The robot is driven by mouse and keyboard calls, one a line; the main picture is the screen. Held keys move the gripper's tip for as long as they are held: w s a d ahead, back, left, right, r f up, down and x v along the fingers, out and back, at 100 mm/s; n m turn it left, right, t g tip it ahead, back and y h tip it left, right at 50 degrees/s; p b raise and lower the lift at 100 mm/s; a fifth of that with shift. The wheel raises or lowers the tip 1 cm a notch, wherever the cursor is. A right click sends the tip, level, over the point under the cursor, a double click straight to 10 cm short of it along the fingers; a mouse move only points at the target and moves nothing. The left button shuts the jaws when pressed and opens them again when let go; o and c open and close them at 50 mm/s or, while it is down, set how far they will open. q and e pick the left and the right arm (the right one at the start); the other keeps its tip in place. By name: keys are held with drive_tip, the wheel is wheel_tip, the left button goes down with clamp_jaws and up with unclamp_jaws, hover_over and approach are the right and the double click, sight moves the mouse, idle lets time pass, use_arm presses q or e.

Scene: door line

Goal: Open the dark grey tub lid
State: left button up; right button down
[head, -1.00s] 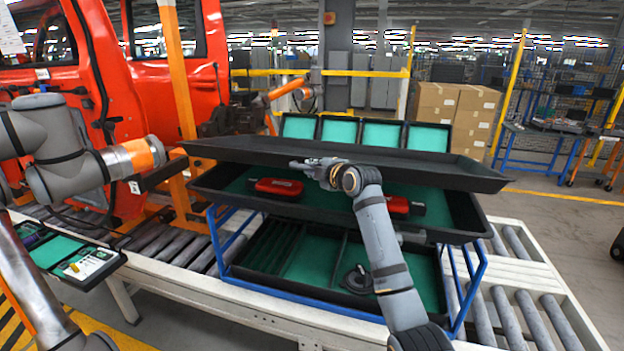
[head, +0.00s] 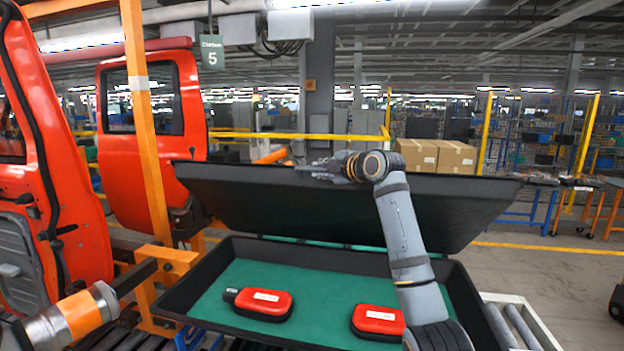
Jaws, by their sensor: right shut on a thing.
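The dark grey tub lid (head: 250,200) stands tilted up above the tub (head: 205,285), well clear of its front rim. My right gripper (head: 312,168) is shut on the lid's upper front edge, near the middle. The tub has a green floor, and two red cases lie on it: one at the left (head: 264,303) and one at the right (head: 378,321). My right forearm passes in front of the lid and the tub's right side.
An orange post (head: 148,130) and red car doors (head: 150,125) stand close at the left. Cardboard boxes (head: 437,156) are behind at the right. Roller conveyor (head: 515,325) shows at the lower right. The floor at the right is mostly free.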

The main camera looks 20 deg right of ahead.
drive_tip(key=shift+w+d+r, duration=0.3)
drive_tip(key=shift+w+r, duration=0.1)
drive_tip(key=shift+w, duration=0.05)
drive_tip(key=c, duration=1.3)
unclamp_jaws()
drive_tip(key=shift+c, duration=0.2)
drive_tip(key=v, duration=1.2)
